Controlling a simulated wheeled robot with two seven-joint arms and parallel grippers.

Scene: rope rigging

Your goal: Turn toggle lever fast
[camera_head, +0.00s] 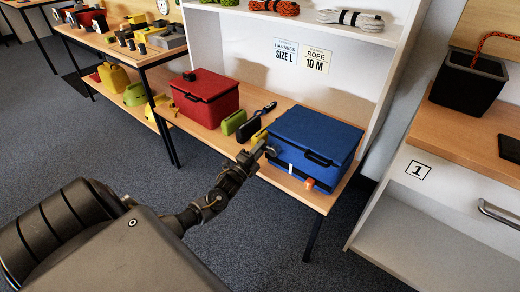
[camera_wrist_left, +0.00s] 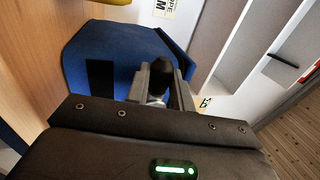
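I cannot make out a toggle lever for certain in either view. My left gripper (camera_head: 268,148) is at the left edge of the blue box (camera_head: 318,132) on the low wooden table. In the left wrist view, the fingers (camera_wrist_left: 163,80) stand a little apart in front of the blue box (camera_wrist_left: 85,45). A dark part (camera_wrist_left: 162,68) shows between the fingertips, with something whitish below it. I cannot tell whether the fingers touch or grip it. My right gripper is not in view.
A red box (camera_head: 205,95), a green case (camera_head: 233,123) and a black tool (camera_head: 256,121) are left of the blue box. A white shelf with rope coils (camera_head: 350,19) stands behind. A black bin (camera_head: 468,82) is on the right counter. Grey floor is open in front.

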